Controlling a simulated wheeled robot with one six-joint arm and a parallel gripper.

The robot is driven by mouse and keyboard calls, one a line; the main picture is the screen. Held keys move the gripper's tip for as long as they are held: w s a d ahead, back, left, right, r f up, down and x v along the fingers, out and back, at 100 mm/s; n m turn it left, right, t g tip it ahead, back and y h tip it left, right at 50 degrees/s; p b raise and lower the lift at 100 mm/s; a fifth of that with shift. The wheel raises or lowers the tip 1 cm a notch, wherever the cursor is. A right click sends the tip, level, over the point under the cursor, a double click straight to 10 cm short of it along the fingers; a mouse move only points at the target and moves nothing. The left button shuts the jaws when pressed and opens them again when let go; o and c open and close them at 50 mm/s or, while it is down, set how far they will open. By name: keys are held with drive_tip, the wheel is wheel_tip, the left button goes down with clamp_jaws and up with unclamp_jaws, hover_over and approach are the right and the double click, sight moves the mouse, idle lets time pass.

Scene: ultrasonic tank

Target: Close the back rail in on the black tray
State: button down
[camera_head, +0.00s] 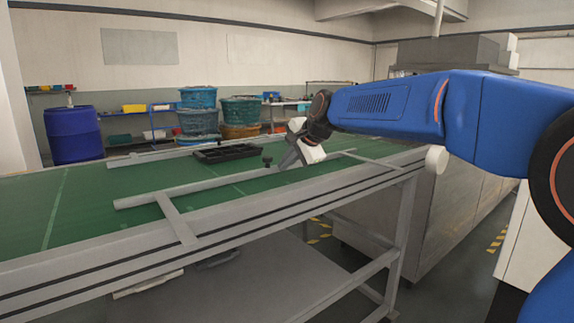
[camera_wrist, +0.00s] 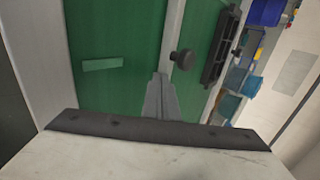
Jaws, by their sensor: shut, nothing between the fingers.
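The black tray (camera_head: 228,153) lies on the green conveyor belt (camera_head: 85,205). It also shows at upper right in the wrist view (camera_wrist: 219,48). The back rail (camera_head: 150,157) runs along the belt's far side, behind the tray, which hides part of it. The tray's gap to this rail is hard to judge. A nearer grey rail (camera_head: 175,190) runs along the near side, with a black knob (camera_head: 267,161) by it; the wrist view also shows the knob (camera_wrist: 182,59). My gripper (camera_head: 287,165) is shut and empty, pointing down beside the near rail, just right of the knob.
A crossbar (camera_head: 177,220) joins the near rail to the conveyor frame (camera_head: 110,250). A large metal machine (camera_head: 395,220) stands at the right. Blue and green tubs (camera_head: 198,121) and a blue barrel (camera_head: 74,134) stand behind the conveyor. The belt at left is clear.

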drive_tip(key=w+a, duration=0.3)
drive_tip(key=w, duration=0.2)
drive_tip(key=w+a, duration=0.4)
drive_tip(key=w, duration=0.2)
drive_tip(key=w+a, duration=0.4)
drive_tip(key=w, duration=0.2)
drive_tip(key=shift+a, duration=0.25)
drive_tip(key=shift+d, duration=0.1)
